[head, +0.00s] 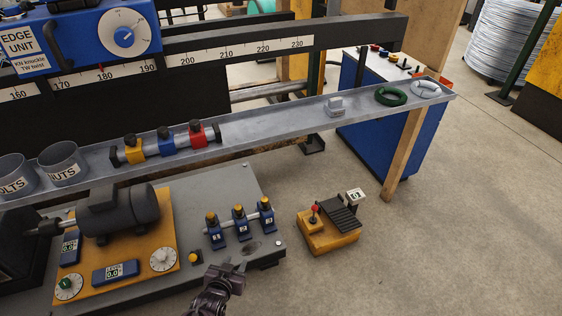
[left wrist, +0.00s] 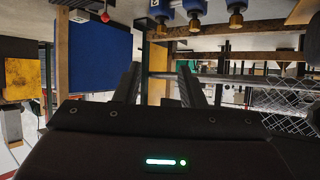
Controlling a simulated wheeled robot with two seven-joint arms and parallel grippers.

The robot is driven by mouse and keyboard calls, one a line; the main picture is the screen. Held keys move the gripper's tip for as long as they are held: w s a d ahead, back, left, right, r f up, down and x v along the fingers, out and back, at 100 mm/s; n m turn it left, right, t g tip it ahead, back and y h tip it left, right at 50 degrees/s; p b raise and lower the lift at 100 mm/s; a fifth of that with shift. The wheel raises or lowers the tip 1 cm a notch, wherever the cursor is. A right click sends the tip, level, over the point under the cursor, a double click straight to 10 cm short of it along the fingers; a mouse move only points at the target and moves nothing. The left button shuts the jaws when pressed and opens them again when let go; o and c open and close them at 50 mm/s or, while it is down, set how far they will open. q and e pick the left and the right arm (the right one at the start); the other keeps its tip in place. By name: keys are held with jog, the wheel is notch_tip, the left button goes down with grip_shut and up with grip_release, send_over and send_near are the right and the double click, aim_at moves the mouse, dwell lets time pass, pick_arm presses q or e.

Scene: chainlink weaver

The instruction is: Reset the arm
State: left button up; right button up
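My left gripper (head: 226,270) is at the bottom centre of the head view, in front of the grey base plate (head: 270,228) and its row of blue valve-like blocks (head: 241,223). In the left wrist view its two dark fingers (left wrist: 158,75) stand apart with nothing between them, so it is open and empty. The blue blocks with brass caps (left wrist: 195,15) show at the top of that view, apart from the fingers. My right gripper is in neither view.
A long metal tray (head: 260,126) crosses above the plate, holding cups (head: 62,163), coloured clamps (head: 165,140) and a green ring (head: 391,96). A yellow pedal box (head: 328,236) with a red-knobbed lever stands on the floor. A motor (head: 118,210) sits left.

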pick_arm(q)
jog(key=s+a+f+g+y+p, duration=0.1)
jog(key=s+a+f+g+p, duration=0.2)
jog(key=s, duration=1.1)
jog(key=s+a+f+g+p, duration=0.3)
jog(key=s+g+p, duration=0.1)
jog(key=s, duration=1)
jog(key=s+a+f+g+y+p, duration=0.1)
jog(key=s+a+f+g+p, duration=0.2)
jog(key=s, duration=1.1)
jog(key=a+f+p, duration=0.1)
jog(key=p, duration=0.1)
jog(key=shift+n+g+y+p, duration=0.3)
jog(key=shift+p, duration=0.1)
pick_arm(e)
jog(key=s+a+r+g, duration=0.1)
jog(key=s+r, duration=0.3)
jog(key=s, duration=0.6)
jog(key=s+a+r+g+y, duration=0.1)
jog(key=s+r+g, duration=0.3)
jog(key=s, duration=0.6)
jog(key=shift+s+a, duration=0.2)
